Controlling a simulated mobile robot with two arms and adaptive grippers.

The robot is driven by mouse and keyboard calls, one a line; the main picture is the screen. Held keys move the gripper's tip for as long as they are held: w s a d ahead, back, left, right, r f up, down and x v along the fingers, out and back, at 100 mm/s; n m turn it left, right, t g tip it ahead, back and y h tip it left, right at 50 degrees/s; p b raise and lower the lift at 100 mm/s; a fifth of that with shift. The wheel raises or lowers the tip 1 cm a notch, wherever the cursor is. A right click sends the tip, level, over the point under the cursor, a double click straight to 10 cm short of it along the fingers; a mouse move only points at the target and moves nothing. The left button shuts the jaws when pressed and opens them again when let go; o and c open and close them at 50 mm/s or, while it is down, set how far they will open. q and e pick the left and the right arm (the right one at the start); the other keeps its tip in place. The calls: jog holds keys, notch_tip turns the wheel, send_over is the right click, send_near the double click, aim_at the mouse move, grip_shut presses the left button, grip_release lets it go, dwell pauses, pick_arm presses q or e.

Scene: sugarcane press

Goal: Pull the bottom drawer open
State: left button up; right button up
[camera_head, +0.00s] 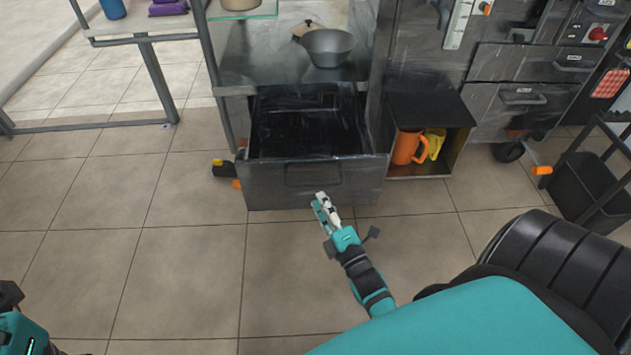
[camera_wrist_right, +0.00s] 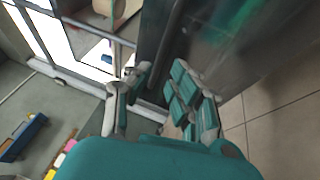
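The bottom drawer (camera_head: 265,188) is a dark metal box under the steel counter, pulled well out, and its inside looks empty. Its front has a recessed handle (camera_head: 313,174). My right gripper (camera_head: 323,201) is just in front of the drawer front, below and slightly right of the handle's middle. In the right wrist view its fingers (camera_wrist_right: 158,100) are spread apart with nothing held between them, close to a dark metal panel (camera_wrist_right: 205,45). I cannot tell whether they touch it. Only part of my left arm shows at the lower left of the head view; its fingertips are out of frame.
A pot (camera_head: 327,48) stands above the drawer. An open cubby (camera_head: 455,143) with an orange jug (camera_head: 409,147) is to its right. A wheeled metal cabinet (camera_head: 505,110) and a black cart (camera_head: 585,190) stand farther right. The tiled floor on the left is clear.

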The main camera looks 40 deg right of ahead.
jog(key=v, duration=0.6)
jog(key=shift+r, duration=0.15)
